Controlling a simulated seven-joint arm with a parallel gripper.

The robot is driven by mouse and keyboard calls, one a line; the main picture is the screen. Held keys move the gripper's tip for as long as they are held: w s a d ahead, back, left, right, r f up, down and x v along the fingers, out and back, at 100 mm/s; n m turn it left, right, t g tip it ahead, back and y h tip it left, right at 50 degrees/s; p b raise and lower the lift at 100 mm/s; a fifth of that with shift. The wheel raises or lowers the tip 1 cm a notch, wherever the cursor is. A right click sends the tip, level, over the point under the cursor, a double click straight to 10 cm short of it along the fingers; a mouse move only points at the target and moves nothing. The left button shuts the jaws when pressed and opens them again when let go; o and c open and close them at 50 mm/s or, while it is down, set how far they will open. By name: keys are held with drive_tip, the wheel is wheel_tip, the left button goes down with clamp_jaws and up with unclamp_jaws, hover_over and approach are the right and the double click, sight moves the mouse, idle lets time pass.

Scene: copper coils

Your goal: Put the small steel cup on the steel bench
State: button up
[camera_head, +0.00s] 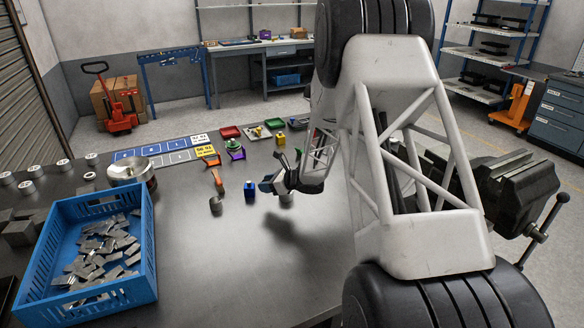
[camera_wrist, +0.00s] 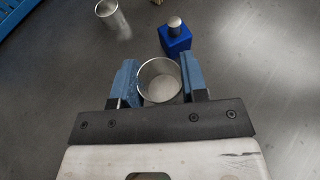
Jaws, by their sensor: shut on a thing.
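My gripper (camera_head: 284,188) is shut on a small steel cup (camera_head: 287,201). In the wrist view the cup (camera_wrist: 160,97) sits upright, open and empty, between the two blue fingers of my gripper (camera_wrist: 160,82). In the head view my gripper and the cup appear above the grey steel bench (camera_head: 200,262), with a dark shadow on the bench below. Much of the cup is hidden by the fingers in the head view.
A blue bottle (camera_head: 250,190) stands just left of my gripper, with another steel cup (camera_head: 216,205) beyond it. A blue crate of metal pieces (camera_head: 150,255) stands at left. Small coloured trays (camera_head: 230,132) lie behind. A vise (camera_head: 515,185) is at right. The front middle is clear.

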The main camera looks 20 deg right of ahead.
drive_tip(key=shift+s+d+f, duration=0.3)
drive_tip(key=shift+s+f, duration=0.1)
idle(0.3)
drive_tip(key=shift+w+d+f, duration=0.25)
drive_tip(key=shift+w+d, duration=0.2)
drive_tip(key=shift+w, duration=2.2)
drive_tip(key=shift+w+d+f, duration=0.25)
drive_tip(key=shift+w+d, duration=0.25)
drive_tip(key=shift+w, duration=2.1)
drive_tip(key=shift+w+d+f, duration=0.25)
drive_tip(key=shift+w+d, duration=0.2)
drive_tip(key=shift+w, duration=2.2)
drive_tip(key=shift+f, duration=1.8)
drive_tip(key=shift+f, duration=0.15)
drive_tip(key=o, duration=0.9)
